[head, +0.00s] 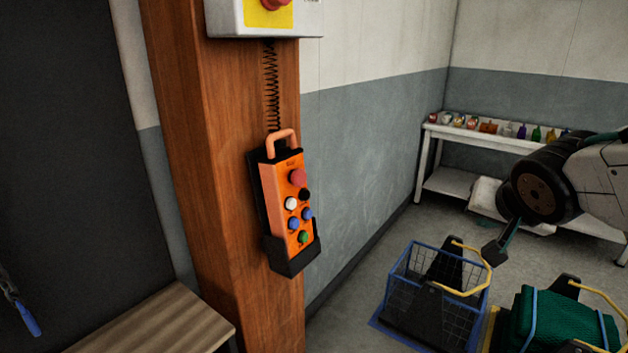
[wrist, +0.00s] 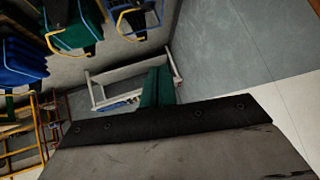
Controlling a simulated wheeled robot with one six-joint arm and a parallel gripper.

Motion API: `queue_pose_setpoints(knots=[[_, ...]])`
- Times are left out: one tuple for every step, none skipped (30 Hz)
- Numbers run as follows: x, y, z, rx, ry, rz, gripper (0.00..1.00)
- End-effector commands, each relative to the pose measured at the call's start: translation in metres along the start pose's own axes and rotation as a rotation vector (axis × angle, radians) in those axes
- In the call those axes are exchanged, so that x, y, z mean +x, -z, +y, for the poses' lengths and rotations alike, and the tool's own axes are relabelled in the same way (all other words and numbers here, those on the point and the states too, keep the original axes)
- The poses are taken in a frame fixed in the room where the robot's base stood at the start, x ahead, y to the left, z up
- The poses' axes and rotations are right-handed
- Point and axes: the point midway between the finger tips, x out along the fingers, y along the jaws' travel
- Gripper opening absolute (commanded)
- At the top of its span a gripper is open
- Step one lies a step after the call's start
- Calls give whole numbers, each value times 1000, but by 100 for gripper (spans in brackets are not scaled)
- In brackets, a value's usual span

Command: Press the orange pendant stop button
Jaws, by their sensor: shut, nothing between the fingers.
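The orange pendant (head: 280,215) sits in a black holder on the wooden post, a handle at its top. Its large red stop button (head: 297,177) is near the top of the face, above smaller black, white, blue and green buttons. Nothing covers the stop button. My gripper (head: 495,252) is at the right in the head view, well apart from the pendant, its dark tip pointing down over the floor baskets. It is shut and empty. The wrist view shows green finger parts (wrist: 155,88) but no pendant.
A white box with another red button (head: 270,4) on yellow hangs above the pendant, with a coiled cord below it. A wooden bench (head: 160,325) is lower left. Blue (head: 405,275) and green baskets stand lower right. A white shelf (head: 428,160) lines the back.

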Motion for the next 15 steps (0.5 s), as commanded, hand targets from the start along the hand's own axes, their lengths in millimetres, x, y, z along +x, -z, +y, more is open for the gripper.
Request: queue_pose_setpoints(knots=[[14,14,-15,56,67,61,0],[20,23,-27,93,120,95,0],[27,32,-43,144,201,129,0],[31,38,-56,182,266,145,0],[34,41,-69,218,335,150,0],[37,43,-87,267,432,143,0],[39,43,-101,301,504,126,0],[40,41,-114,337,576,101,0],[40,37,-130,379,667,54,0],[38,33,-141,412,732,13,0],[36,29,-150,442,791,-34,0],[33,22,-162,478,860,-102,0],[30,16,-169,503,906,-154,0],[28,11,-175,525,945,-205,0],[24,4,-182,552,989,-271,0]])
